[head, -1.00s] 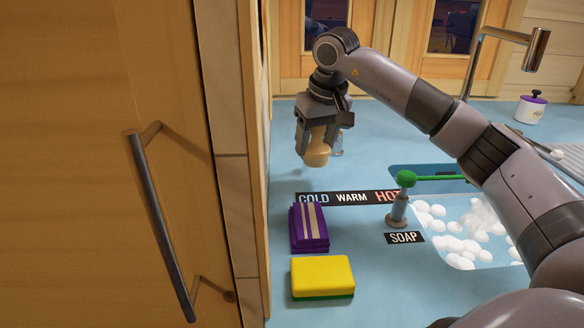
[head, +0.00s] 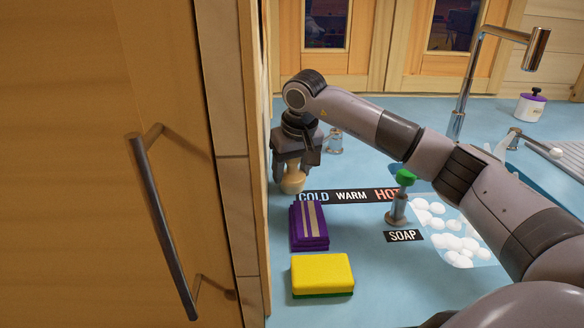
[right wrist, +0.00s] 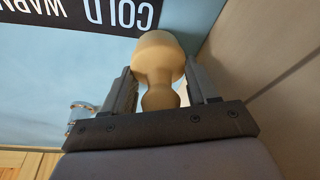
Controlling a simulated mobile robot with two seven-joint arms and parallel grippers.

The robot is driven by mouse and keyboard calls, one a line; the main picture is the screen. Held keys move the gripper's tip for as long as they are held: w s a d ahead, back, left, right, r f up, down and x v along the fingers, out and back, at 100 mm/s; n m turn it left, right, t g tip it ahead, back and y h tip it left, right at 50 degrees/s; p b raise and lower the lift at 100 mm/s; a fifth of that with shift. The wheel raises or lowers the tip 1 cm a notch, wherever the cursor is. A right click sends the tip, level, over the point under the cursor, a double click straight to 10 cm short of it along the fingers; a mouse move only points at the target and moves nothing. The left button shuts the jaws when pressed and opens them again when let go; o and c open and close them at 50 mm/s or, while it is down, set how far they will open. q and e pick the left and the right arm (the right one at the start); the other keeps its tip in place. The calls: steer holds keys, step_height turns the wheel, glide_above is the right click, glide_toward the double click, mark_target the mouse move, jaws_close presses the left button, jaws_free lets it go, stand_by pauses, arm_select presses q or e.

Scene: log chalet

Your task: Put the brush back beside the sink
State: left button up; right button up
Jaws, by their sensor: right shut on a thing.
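The brush (head: 292,181) is a pale tan, rounded piece with a narrow neck; I see no bristles. My right gripper (head: 293,170) is shut on it, low over the blue counter, close to the wooden wall at left and by the COLD end of the label strip. In the right wrist view the brush (right wrist: 160,60) sits between the two fingers. I cannot tell whether it touches the counter. The sink (head: 470,240), with white suds, is at right, partly behind my right arm. My left gripper is not in view.
A purple striped cloth stack (head: 309,226) and a yellow sponge (head: 322,274) lie in front of the gripper. A green-topped soap pump (head: 397,207) stands right of them. A tall wooden cabinet (head: 100,200) blocks the left.

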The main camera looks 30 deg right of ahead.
steer(key=shift+f, duration=0.15)
steer(key=o, duration=0.7)
steer(key=shift+o, duration=0.2)
steer(key=v, duration=1.2)
steer(key=shift+d, duration=0.1)
